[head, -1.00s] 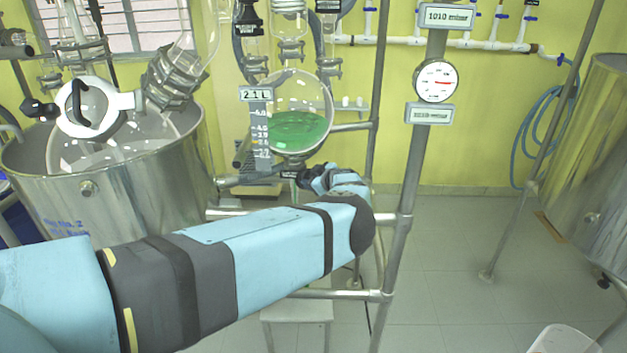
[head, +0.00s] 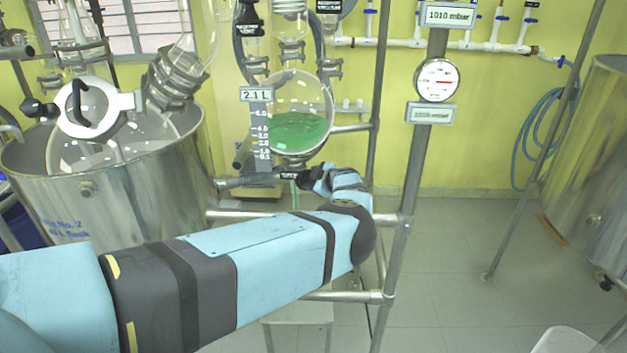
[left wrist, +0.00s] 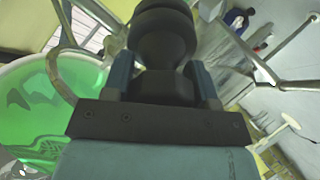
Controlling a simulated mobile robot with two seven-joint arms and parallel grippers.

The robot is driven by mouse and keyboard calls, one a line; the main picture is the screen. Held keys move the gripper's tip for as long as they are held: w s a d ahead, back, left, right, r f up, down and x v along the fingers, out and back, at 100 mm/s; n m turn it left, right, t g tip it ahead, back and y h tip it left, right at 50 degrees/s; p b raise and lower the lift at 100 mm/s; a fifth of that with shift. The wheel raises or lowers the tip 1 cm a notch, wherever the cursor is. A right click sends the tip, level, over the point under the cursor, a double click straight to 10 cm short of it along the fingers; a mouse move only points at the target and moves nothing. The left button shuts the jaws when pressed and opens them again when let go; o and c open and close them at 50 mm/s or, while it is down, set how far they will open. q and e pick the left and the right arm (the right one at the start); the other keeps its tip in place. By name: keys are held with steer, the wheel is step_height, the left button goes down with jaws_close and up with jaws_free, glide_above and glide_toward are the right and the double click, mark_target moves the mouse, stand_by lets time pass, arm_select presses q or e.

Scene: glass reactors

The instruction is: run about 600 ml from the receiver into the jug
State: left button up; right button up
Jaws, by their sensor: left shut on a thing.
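The receiver (head: 301,98) is a round glass vessel with green liquid in its lower part. Its label (head: 256,95) reads 2.1 L above a scale. My left gripper (head: 304,179) is just below the receiver's bottom outlet, small and partly hidden by my own wrist. In the left wrist view, the fingers (left wrist: 162,80) are shut on a dark rounded knob (left wrist: 160,35), apparently the drain valve's handle. The green receiver (left wrist: 45,105) fills the left of that view. I cannot make out the jug; my arm covers the space below the outlet. My right gripper is not in view.
A steel bath (head: 110,195) stands at left. A steel frame post (head: 410,180) with a pressure gauge (head: 436,80) rises right of my arm. A white stool (head: 297,318) is partly hidden below my arm. Open floor lies at right, with a pale container (head: 565,342) at the bottom edge.

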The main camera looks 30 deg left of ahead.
arm_select(q)
steer(key=o, duration=0.9)
steer(key=p+v, duration=1.3)
steer(key=shift+s+d+r, duration=0.2)
steer(key=shift+d, duration=0.05)
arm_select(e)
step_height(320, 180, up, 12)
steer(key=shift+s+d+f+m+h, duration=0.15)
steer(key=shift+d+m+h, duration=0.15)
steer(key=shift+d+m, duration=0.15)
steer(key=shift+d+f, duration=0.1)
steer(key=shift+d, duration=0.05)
